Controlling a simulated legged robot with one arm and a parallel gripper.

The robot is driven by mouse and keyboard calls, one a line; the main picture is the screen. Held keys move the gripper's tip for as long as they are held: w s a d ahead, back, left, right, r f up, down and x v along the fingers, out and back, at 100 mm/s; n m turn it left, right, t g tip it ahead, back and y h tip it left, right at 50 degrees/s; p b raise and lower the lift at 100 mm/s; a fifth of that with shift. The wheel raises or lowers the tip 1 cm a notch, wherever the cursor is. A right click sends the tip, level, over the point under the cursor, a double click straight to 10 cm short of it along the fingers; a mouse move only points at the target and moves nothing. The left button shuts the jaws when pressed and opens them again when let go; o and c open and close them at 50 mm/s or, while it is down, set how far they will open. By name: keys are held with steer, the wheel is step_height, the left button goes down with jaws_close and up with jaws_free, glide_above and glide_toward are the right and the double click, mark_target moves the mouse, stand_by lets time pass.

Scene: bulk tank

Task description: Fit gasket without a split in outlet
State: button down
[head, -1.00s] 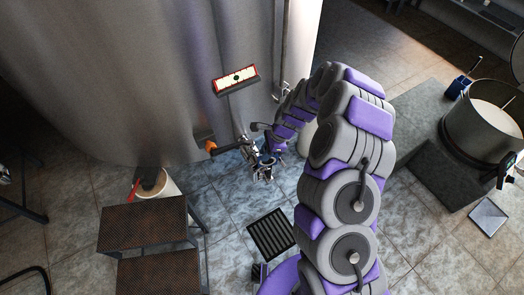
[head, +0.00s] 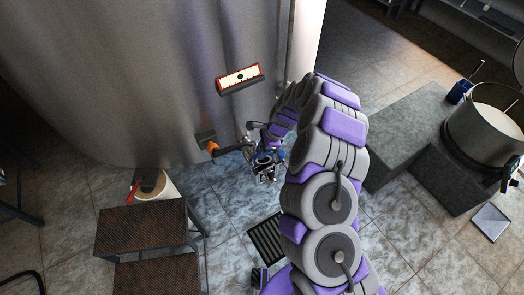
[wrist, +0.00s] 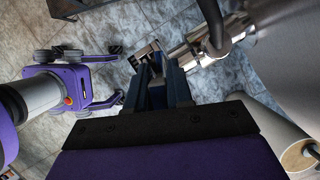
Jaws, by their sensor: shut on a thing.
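The tank outlet is a metal pipe with an orange-tipped fitting (head: 213,147), low on the tank wall. In the wrist view the shiny metal outlet (wrist: 205,45) is just beyond and to the right of my fingertips. My gripper (head: 264,165) is close to the outlet's right end. In the wrist view my gripper (wrist: 155,70) is shut on a small metallic-looking thing (wrist: 146,52), mostly hidden between the fingers. I cannot tell whether it touches the outlet. I cannot make out a gasket or any split.
The large steel tank (head: 150,70) fills the upper left, with a labelled plate (head: 240,77). A stepped stand (head: 140,228) and a white bucket (head: 158,186) are at lower left. A floor grate (head: 267,240) lies below my gripper. A round vat (head: 485,130) stands at right.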

steer(key=shift+a+f, duration=0.1)
steer(key=shift+a, duration=0.05)
steer(key=c, duration=1.4)
jaws_free()
steer(key=o, duration=0.4)
steer(key=shift+d, duration=0.55)
steer(key=shift+a, duration=0.1)
steer(key=shift+w+r, duration=0.1)
steer(key=shift+r, duration=0.4)
steer(key=shift+p+v, duration=1.75)
steer(key=shift+v, duration=3.8)
